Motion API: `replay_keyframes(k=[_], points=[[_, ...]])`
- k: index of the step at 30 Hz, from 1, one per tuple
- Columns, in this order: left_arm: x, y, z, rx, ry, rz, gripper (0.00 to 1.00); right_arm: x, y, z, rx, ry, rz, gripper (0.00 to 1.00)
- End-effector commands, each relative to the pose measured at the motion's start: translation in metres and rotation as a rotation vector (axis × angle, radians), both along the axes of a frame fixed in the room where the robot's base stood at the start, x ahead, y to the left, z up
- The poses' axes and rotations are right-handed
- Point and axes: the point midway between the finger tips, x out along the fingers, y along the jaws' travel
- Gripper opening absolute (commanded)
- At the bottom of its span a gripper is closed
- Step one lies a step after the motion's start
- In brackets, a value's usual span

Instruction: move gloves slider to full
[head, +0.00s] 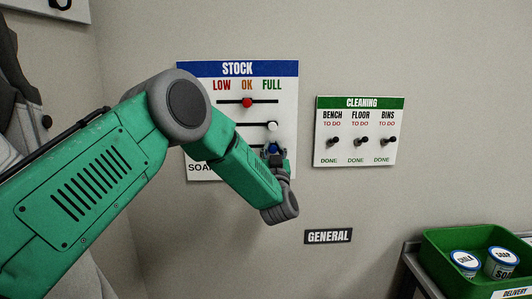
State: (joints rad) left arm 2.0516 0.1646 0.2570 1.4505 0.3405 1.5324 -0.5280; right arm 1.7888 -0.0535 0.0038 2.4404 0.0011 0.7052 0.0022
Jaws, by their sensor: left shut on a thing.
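The white STOCK board (288,90) hangs on the wall with LOW, OK and FULL marked across its top. A red slider knob (247,102) sits under OK on the top slot. A white slider knob (272,126) sits under FULL on the slot below. My left gripper (274,150) is at the lower right of the board, shut on a blue slider knob (273,148), which is under FULL. My left arm covers the board's left part and most row labels, so I cannot read which row is gloves. Part of a SOAP label shows at lower left. My right gripper is out of view.
A CLEANING board (360,158) with three dark toggle switches hangs to the right. A GENERAL sign (328,236) is below it. A green DELIVERY bin (474,238) with two cans stands at lower right. The wall between the boards is bare.

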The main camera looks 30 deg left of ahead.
Motion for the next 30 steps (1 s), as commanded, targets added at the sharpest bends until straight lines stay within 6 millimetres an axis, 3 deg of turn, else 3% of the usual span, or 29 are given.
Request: replay_keyframes(k=[3, 4, 6, 19, 30], points=[[0.000, -0.009, -0.007, -0.004, 0.016, -0.022, 0.00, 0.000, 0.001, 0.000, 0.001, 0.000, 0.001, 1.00], [0.000, -0.010, -0.008, -0.004, 0.016, -0.022, 0.24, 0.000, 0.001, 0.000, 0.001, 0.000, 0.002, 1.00], [0.000, -0.010, -0.007, -0.002, 0.016, -0.021, 0.42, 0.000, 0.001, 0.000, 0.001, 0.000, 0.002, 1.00], [-0.009, -0.011, -0.009, -0.003, 0.010, -0.015, 0.42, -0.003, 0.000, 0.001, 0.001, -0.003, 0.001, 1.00], [-0.065, -0.048, -0.040, -0.002, 0.015, -0.019, 0.42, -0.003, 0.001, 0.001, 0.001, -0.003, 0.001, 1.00]])
